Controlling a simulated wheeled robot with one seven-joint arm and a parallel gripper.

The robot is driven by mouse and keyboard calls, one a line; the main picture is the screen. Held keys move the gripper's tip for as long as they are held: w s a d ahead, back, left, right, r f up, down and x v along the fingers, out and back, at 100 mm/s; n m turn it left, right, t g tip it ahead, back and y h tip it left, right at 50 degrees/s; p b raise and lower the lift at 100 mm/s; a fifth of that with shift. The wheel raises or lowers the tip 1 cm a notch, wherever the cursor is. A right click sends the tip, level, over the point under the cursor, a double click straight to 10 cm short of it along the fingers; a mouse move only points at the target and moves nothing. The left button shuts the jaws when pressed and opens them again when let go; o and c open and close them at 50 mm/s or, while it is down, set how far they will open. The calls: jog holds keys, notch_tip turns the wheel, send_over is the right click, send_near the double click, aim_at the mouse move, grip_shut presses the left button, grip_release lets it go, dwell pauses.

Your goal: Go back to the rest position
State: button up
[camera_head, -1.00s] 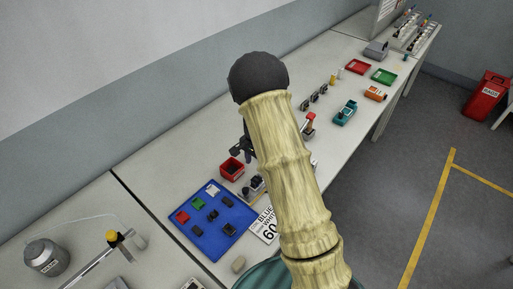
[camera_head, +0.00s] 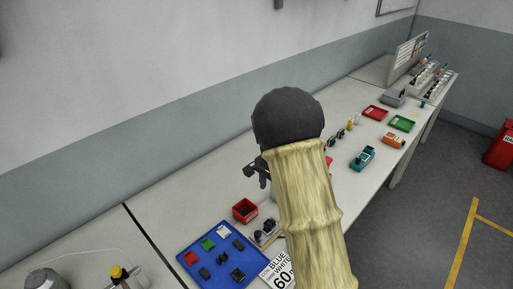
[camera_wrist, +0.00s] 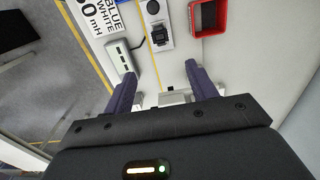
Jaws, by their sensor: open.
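My gripper (camera_wrist: 162,90) is open and empty in the wrist view, its two dark fingers apart above the table. In the head view my arm covers the middle of the picture, and only a dark part of the gripper (camera_head: 260,170) shows left of it. A red bin (camera_head: 245,210) stands on the table below and left of the gripper. It also shows at the top right of the wrist view (camera_wrist: 222,17). A small board with black connector parts (camera_wrist: 159,38) lies beside it. No marker for the rest position is visible.
A blue mat (camera_head: 215,268) with several small parts lies at the front left of the table. A printed sign (camera_head: 279,268) lies right of it. Red (camera_head: 375,112) and green trays (camera_head: 402,123) and a teal device (camera_head: 362,158) stand farther right. The wall runs behind the table.

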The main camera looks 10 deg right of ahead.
jog(key=s+r+n+t, duration=0.1)
jog(key=s+r+n, duration=0.1)
jog(key=s, duration=0.5)
jog(key=s+r+n, duration=0.1)
jog(key=s+n, duration=0.4)
jog(key=s, duration=0.2)
jog(key=s+r+n+t, duration=0.1)
jog(key=s+r+n, duration=0.1)
jog(key=s, duration=0.5)
jog(key=shift+r+n+t, duration=0.3)
jog(key=shift+n, duration=0.6)
